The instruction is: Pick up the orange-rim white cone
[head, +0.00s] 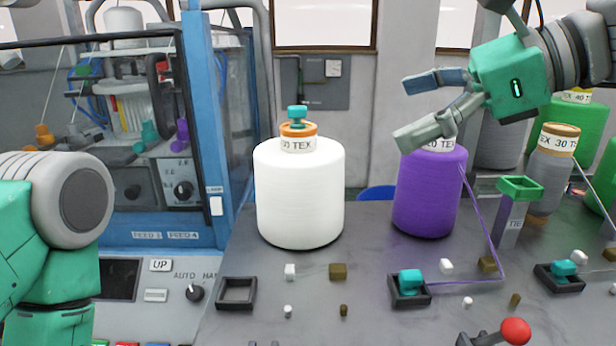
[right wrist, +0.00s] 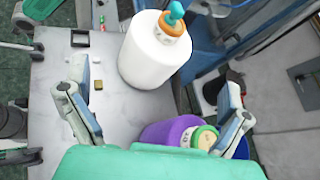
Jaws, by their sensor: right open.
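The orange-rim white cone (head: 300,196) stands upright on the grey table, left of the purple cone. Its orange rim carries a "TEX" label, and a teal piece sits on top. In the right wrist view the white cone (right wrist: 153,58) is ahead of the fingers, top centre. My right gripper (head: 416,108) is open and empty, above the purple cone and to the right of the white cone, apart from it. Its two fingers spread wide in the right wrist view (right wrist: 160,115). A green arm part of mine shows at left in the head view; the left gripper's fingers are out of view.
The purple cone (head: 430,195) stands below my right gripper, its thread running to a teal piece in a black square holder (head: 409,292). A grey cone and green cones stand at right. A blue-framed machine (head: 205,120) is close left of the white cone. Small blocks lie in front.

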